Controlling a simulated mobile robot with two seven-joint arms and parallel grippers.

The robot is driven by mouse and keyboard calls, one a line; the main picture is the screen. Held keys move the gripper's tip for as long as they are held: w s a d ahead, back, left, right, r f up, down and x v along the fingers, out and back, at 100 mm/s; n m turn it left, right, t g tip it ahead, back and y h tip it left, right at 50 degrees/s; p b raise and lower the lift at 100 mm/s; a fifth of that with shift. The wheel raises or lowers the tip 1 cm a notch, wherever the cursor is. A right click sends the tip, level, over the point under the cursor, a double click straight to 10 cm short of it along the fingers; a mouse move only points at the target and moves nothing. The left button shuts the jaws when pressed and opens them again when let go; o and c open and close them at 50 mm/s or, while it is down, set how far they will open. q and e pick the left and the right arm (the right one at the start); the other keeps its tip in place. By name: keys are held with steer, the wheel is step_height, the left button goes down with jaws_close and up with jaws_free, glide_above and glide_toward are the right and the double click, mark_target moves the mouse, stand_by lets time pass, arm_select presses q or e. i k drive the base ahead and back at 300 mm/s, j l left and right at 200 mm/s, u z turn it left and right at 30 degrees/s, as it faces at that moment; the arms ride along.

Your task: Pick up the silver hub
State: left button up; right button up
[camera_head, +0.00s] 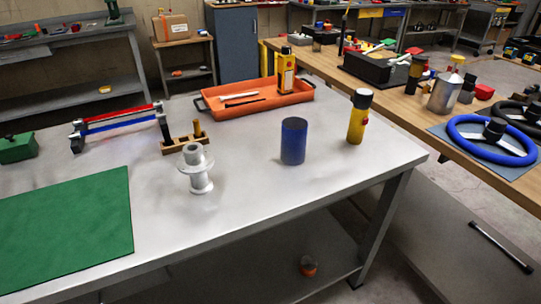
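A silver hub (199,173) stands upright on the grey metal table (240,225), a little left of the middle of the head view. It has a wide flange around its middle and a narrower foot. Nothing touches it from the front, and the table around its near side is bare. Neither of my grippers shows in the head view.
A green mat (70,235) lies left of the hub. A wooden block holder (185,143) stands close behind it. A blue cylinder (293,142) and a yellow bottle (358,118) stand to the right. An orange tray (260,101) lies at the back.

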mark_target(195, 161)
steer(key=u, duration=1.6)
steer(key=k+l+u, duration=0.1)
steer(key=k, duration=0.2)
steer(key=k+l+u, duration=0.1)
steer(key=k, duration=0.2)
steer(key=i+l, duration=0.1)
steer(key=i, duration=0.15)
